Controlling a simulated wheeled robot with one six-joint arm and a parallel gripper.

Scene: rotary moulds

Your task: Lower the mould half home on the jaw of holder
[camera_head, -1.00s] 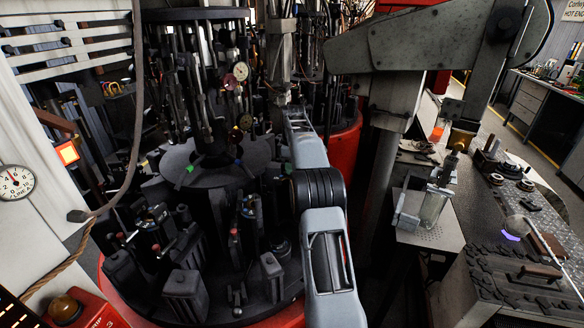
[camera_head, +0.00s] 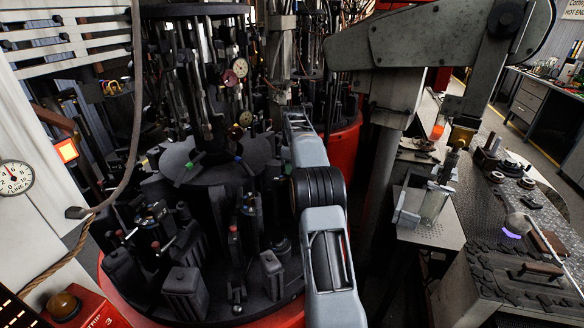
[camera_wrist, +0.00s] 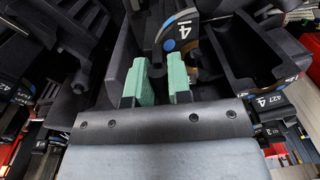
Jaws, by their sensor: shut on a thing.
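In the wrist view my gripper (camera_wrist: 161,88) shows two green-faced fingers. They stand a short gap apart, with dark material between and beyond them. The gripper is shut on the mould half, but its outline merges with the dark parts around the fingertips, so its exact edges are unclear. I cannot tell whether the mould half touches the holder. The head view hides the gripper behind my arm.
The rotary machine (camera_head: 215,170) has a dark disc, upright rods and several mould holders crowded around it. A grey post and beam (camera_head: 390,100) stands close right of my arm. A cluttered bench (camera_head: 500,230) is at the right. Little free room shows around the fingers.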

